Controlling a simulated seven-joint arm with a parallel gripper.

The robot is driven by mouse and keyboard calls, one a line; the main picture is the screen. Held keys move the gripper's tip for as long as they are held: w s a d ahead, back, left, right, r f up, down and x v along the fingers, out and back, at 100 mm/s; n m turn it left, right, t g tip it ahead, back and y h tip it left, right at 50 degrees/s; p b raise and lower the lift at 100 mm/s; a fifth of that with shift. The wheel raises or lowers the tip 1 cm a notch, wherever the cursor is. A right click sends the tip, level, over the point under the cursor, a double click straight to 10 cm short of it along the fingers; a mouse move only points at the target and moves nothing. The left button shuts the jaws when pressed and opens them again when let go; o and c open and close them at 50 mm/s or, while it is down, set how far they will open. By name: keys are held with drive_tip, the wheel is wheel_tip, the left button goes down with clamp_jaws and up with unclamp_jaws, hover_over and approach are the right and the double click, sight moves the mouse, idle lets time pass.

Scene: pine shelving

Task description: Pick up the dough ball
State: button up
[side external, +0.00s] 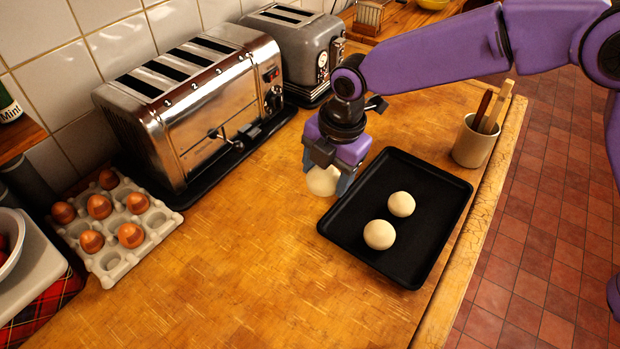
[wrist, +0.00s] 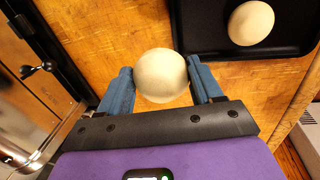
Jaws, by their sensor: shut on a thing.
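A pale dough ball (side external: 322,181) is between the fingers of my gripper (side external: 328,184), left of the black tray. In the wrist view the dough ball (wrist: 161,75) sits between the two blue fingers of my gripper (wrist: 161,88), which are shut on it. Whether the ball touches the worktop is hard to tell. Two more dough balls, a nearer one (side external: 379,235) and a farther one (side external: 401,204), lie on the black tray (side external: 440,215). One ball on the tray also shows in the wrist view (wrist: 250,23).
A chrome toaster (side external: 215,110) stands left of my gripper, with a grey toaster (side external: 300,45) behind. An egg carton (side external: 160,222) with several eggs is at the left. A utensil pot (side external: 472,142) stands by the worktop's right edge. The front worktop (side external: 260,290) is clear.

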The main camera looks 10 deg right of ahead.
drive_tip(key=s+d+r, duration=0.4)
drive_tip(key=s+d, duration=0.2)
drive_tip(key=s+d+m, duration=0.2)
drive_tip(key=d, duration=2)
hover_over(417, 182)
drive_tip(key=s, duration=0.1)
drive_tip(key=f, duration=0.8)
drive_tip(key=shift+d+f, duration=0.35)
drive_tip(key=shift+f, duration=0.05)
drive_tip(key=shift+w+a+f, duration=0.1)
drive_tip(key=shift+w+f, duration=0.05)
drive_tip(key=shift+f, duration=0.8)
drive_tip(key=shift+w+f, duration=0.15)
drive_tip(key=shift+f, duration=0.75)
drive_tip(key=shift+f, duration=0.1)
drive_tip(key=o, duration=0.7)
